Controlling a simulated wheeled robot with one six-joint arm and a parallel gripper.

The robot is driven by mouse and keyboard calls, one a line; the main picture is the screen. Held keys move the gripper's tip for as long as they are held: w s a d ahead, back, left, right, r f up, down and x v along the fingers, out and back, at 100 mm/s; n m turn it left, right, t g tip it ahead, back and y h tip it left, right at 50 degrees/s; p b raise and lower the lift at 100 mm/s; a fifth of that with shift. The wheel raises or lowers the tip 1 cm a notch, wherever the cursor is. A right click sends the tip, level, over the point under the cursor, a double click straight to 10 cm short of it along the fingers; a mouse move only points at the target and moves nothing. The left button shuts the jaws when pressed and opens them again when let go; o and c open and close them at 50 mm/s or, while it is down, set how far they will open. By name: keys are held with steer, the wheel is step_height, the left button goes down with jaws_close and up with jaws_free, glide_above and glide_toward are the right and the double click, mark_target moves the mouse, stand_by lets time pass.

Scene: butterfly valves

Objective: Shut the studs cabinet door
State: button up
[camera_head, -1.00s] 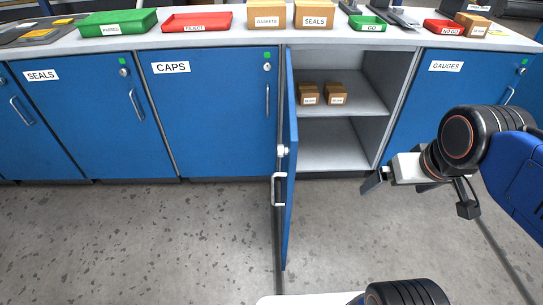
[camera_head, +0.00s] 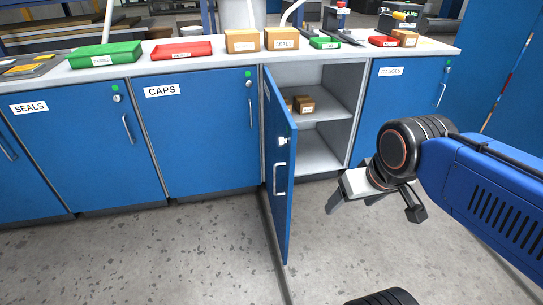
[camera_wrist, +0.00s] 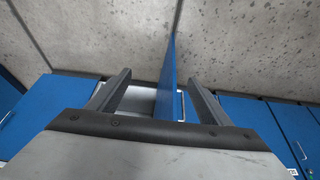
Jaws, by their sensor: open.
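The blue door (camera_head: 281,170) of the open cabinet stands swung far out from the bench, hinged on the cabinet's left side. Inside, small brown boxes (camera_head: 304,104) sit on the shelf. My gripper (camera_head: 347,197) is open and empty, to the right of the door on its inner side, apart from it in the head view. In the wrist view the door (camera_wrist: 169,75) shows nearly edge-on beyond the spread fingers, lined up between them.
The SEALS (camera_head: 40,130), CAPS (camera_head: 195,130) and GAUGES (camera_head: 396,110) doors are closed. The benchtop (camera_head: 215,58) carries trays and boxes. The grey floor (camera_head: 180,250) before the cabinets is clear. A blue panel (camera_head: 505,75) stands at right.

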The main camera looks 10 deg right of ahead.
steer(key=w+r+m, duration=0.1)
steer(key=w+a+r+m+g, duration=0.1)
steer(key=w+r, duration=0.1)
steer(key=w+r+m, duration=0.1)
steer(key=w, duration=0.1)
steer(key=shift+w+a+r+g, duration=0.1)
steer(key=shift+a+r+g, duration=0.05)
steer(key=shift+a+g, duration=0.2)
jaws_close()
steer(key=w+a+r+m+g+h, duration=0.2)
steer(key=w+a+r+m, duration=0.2)
steer(key=w+a+m, duration=0.55)
steer(key=w+a+r+m+g+h, duration=0.1)
steer(key=w+a+r+m+h, duration=0.15)
steer(key=w+a+m, duration=0.6)
steer(key=w+d+f+n, duration=0.2)
steer(key=d+f, duration=0.4)
steer(key=f, duration=0.2)
steer(key=shift+w+d+f, duration=0.15)
steer(key=shift+w+f, duration=0.1)
steer(key=shift+w, duration=0.05)
